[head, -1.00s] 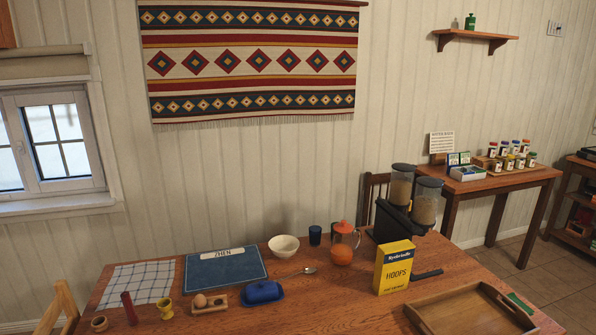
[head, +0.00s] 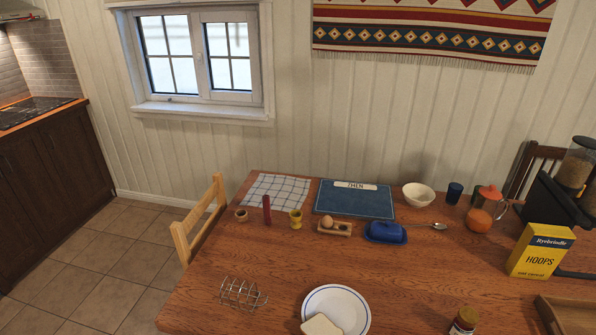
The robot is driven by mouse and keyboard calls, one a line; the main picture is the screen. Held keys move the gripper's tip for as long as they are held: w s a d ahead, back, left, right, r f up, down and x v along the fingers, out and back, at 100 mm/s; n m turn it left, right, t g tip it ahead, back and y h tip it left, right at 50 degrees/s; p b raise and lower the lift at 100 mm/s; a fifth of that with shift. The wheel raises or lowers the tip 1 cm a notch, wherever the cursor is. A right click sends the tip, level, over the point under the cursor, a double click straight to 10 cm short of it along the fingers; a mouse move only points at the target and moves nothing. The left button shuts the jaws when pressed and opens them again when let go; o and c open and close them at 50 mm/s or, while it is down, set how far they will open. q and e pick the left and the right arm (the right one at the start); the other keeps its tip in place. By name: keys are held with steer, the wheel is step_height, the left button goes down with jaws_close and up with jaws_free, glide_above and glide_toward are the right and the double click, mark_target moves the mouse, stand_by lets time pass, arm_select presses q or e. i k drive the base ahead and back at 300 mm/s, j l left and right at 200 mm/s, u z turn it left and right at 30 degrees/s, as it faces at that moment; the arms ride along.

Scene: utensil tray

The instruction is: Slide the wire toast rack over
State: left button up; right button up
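The wire toast rack (head: 243,293) stands empty near the front left of the wooden table (head: 270,262). It is a row of thin metal loops, with bare table around it. A white plate (head: 348,304) with a dark rim line is to its right, a gap apart, with a slice of bread (head: 321,325) at its front edge. Neither of my grippers shows in the head view.
A jar (head: 464,320) stands at the front edge of view. Behind are a wooden egg holder (head: 335,229), a blue butter dish (head: 386,233), a yellow egg cup (head: 295,219) and a dark red cylinder (head: 267,210). A chair (head: 200,220) stands at the table's left side.

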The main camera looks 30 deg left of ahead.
mark_target(245, 294)
steer(key=u, duration=1.3)
